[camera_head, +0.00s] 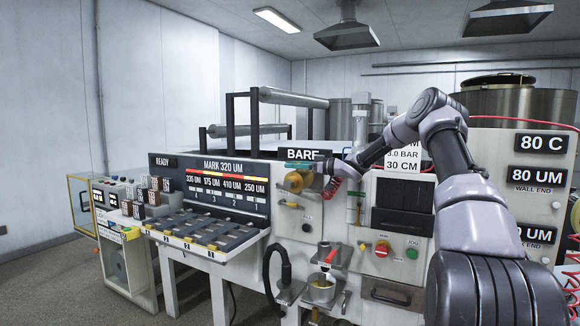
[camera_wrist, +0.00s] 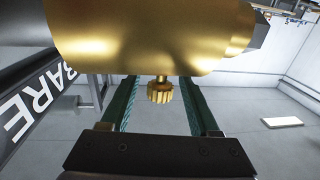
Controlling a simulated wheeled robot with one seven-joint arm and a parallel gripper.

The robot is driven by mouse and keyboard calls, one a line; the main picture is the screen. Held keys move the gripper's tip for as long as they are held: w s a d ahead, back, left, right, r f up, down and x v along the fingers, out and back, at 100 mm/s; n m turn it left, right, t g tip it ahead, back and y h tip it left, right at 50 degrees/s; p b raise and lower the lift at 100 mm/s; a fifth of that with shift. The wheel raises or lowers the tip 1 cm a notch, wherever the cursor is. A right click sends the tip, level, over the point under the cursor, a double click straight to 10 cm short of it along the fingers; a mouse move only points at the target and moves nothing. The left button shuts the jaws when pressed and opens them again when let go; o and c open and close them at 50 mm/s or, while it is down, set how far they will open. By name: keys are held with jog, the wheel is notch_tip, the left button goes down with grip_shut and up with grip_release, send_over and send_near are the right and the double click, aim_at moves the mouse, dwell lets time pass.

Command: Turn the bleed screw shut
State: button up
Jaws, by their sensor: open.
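The bleed screw (camera_wrist: 160,93) is a small knurled brass knob on a short stem, standing out from a large brass body (camera_wrist: 150,35) in the wrist view. My gripper (camera_wrist: 158,84) is open, with one green finger on each side of the screw and a visible gap on both sides. In the head view the brass body (camera_head: 293,182) sits on the front of the white machine below the BARE sign, and my gripper (camera_head: 308,168) reaches it from the right. The screw itself is too small to make out there.
The BARE sign (camera_head: 306,154) is close above the brass body and shows at the left of the wrist view (camera_wrist: 35,98). A red-handled valve over a cup (camera_head: 320,290) is lower down.

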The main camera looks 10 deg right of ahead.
jog(key=shift+x, duration=1.05)
jog(key=shift+c, duration=0.4)
grip_shut()
